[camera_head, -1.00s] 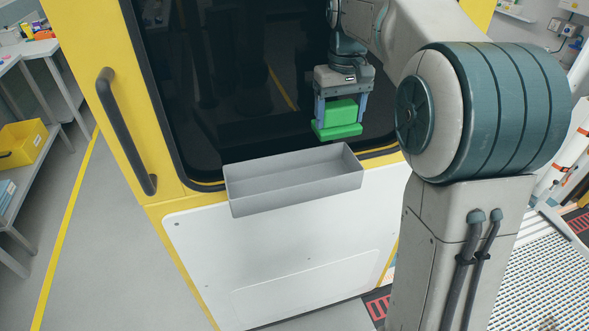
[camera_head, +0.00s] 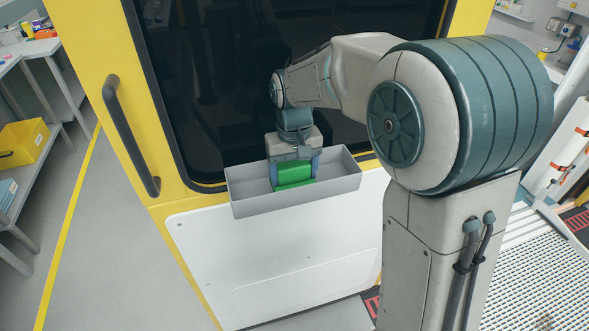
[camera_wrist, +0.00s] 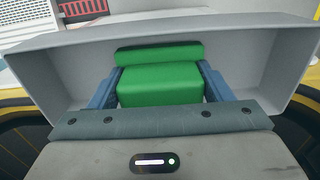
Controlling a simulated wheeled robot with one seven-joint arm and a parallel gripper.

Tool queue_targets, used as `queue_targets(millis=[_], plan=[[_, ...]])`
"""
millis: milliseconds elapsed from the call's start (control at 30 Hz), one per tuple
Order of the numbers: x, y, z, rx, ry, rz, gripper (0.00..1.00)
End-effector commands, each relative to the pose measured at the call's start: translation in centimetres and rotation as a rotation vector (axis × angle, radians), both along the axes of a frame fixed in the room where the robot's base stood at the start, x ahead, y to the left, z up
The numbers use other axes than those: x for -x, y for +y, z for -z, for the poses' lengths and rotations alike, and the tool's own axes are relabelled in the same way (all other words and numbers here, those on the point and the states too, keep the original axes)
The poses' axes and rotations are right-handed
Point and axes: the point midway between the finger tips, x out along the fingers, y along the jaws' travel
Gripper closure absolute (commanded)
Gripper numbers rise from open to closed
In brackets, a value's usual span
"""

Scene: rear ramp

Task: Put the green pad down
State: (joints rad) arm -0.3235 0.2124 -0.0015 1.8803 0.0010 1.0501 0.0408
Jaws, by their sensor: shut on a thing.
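The green pad (camera_head: 294,172) is a green block with a wider flat lower part. My gripper (camera_head: 295,177) is shut on it, one finger on each side, and points down into the grey open tray. The tray (camera_head: 336,187) is fixed to the front of the yellow and white cabinet. The pad's lower edge is hidden behind the tray's front wall in the head view. In the wrist view the green pad (camera_wrist: 160,85) sits between the blue fingers, inside the tray walls (camera_wrist: 255,62). I cannot tell whether it touches the tray floor.
A dark window (camera_head: 230,110) in a yellow frame (camera_head: 135,60) rises right behind the tray. A black door handle (camera_head: 130,135) is on the left. The tray has free room on both sides of the pad. A shelf with a yellow bin (camera_head: 22,143) stands far left.

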Motion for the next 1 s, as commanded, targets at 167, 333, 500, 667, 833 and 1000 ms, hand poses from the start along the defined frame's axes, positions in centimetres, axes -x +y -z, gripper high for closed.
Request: queue_targets(millis=[167,333,500,667,833,1000], plan=[[0.0,0.0,0.3,-0.001,-0.002,0.000,0.46],[0.0,0.0,0.5,0.000,-0.001,0.000,0.46],[0.0,0.0,0.6,0.000,-0.001,0.000,0.06],[0.0,0.0,0.5,0.000,-0.001,0.000,0.06],[0.0,0.0,0.1,0.000,-0.001,0.000,0.06],[-0.1,0.0,-2.2,-0.002,-0.007,0.000,0.06]])
